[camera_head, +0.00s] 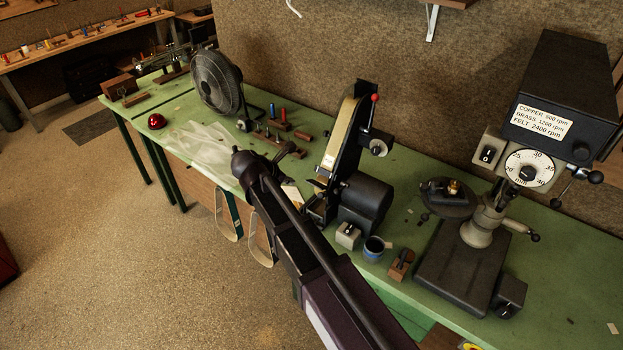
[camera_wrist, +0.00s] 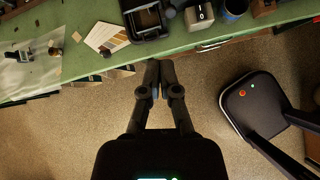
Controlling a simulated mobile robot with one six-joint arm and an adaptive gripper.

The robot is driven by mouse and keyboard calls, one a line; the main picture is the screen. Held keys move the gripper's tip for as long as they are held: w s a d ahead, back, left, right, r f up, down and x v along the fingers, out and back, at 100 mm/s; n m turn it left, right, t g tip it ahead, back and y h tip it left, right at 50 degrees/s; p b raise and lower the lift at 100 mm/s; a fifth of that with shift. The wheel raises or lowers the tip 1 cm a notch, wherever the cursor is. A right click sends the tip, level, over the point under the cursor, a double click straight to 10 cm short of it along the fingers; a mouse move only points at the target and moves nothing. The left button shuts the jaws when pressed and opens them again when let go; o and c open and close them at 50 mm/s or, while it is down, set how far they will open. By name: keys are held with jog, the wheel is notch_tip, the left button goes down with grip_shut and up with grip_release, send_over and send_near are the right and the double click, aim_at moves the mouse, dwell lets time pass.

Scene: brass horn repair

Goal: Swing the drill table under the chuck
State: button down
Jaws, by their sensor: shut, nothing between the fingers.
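The drill press stands on the right of the green bench in the head view, with a black head (camera_head: 560,110), a speed dial and a dark base (camera_head: 462,268). Its round dark drill table (camera_head: 447,197) sits left of the column (camera_head: 478,231), with a small brass-coloured piece (camera_head: 453,187) on it. A ball-ended lever (camera_head: 520,229) sticks out right of the column. I cannot clearly make out the chuck. My gripper (camera_wrist: 158,82) is shut and empty in the wrist view, over the floor at the bench's front edge. It is well left of the drill press.
The belt grinder (camera_head: 348,140) and its motor (camera_head: 366,203) stand between my arm and the drill press. A blue-banded cup (camera_head: 374,248) and a small wooden block (camera_head: 401,264) are near the front edge. A fan (camera_head: 216,82) stands farther left.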

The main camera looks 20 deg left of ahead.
jog(key=d+f+m+g+b, duration=0.3)
jog(key=d+f+m+b, duration=0.3)
jog(key=d, duration=0.8)
jog(key=s+d+f+m+g+y+b, duration=0.1)
jog(key=s+d+f+m+b, duration=0.2)
jog(key=d+f+m, duration=0.2)
jog(key=s+d+f+m+g+y+b, duration=0.1)
jog(key=s+d+f+m+g+b, duration=0.1)
jog(key=d+f+m, duration=0.4)
jog(key=s+d+f+m+g+y+b, duration=0.1)
jog(key=s+d+f+m+b, duration=0.4)
jog(key=d+m, duration=0.6)
jog(key=d+y+b, duration=0.1)
jog(key=d, duration=0.5)
jog(key=shift+d+f+m, duration=0.25)
jog(key=shift+f+m, duration=0.1)
jog(key=shift+m, duration=0.05)
